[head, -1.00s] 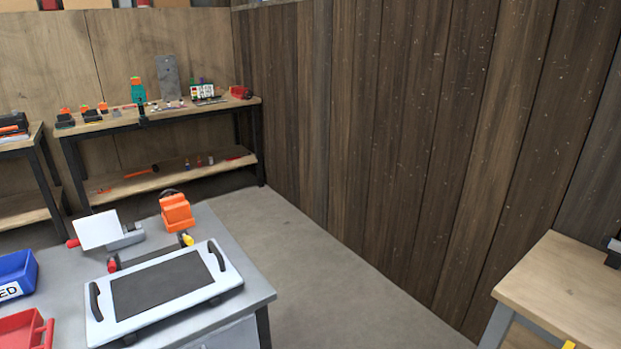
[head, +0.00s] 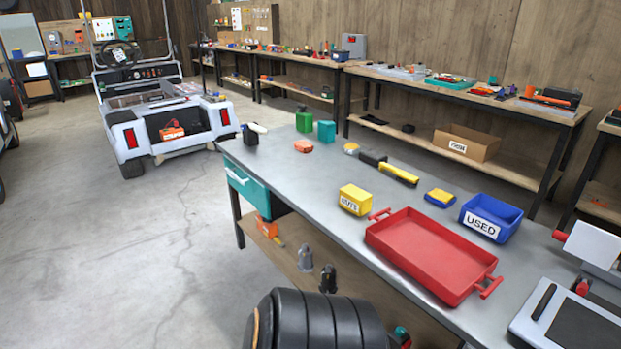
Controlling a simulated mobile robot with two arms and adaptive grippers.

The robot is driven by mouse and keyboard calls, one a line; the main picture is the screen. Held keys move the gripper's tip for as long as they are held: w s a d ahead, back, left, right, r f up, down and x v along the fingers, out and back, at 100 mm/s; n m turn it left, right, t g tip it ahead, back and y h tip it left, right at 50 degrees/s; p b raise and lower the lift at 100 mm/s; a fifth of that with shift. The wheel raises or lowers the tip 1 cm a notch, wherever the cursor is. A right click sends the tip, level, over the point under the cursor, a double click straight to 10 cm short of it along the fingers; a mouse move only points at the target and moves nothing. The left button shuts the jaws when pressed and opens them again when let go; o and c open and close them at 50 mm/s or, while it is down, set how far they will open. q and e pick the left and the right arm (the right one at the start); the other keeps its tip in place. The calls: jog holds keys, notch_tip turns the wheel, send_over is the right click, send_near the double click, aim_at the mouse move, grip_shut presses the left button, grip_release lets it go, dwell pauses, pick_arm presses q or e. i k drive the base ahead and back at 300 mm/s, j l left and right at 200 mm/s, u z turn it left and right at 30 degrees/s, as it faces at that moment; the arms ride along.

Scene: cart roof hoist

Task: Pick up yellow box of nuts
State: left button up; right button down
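The yellow box of nuts (head: 355,200) is a small yellow bin with a white label on its front; the lettering is too small to read surely. It stands upright on the grey bench top (head: 300,185), near the front edge and just left of the red tray (head: 425,250). Nothing covers it. Neither of my grippers shows in the head view.
A blue bin labelled USED (head: 490,217), a blue-and-yellow item (head: 440,198) and a yellow-and-black tool (head: 398,174) lie around the tray and box. A large black ribbed object (head: 318,322) stands before the bench. Floor at left (head: 130,250) is clear.

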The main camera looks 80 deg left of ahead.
aim_at(357, 201)
jog(key=u, duration=2.35)
jog(key=i+l, duration=0.15)
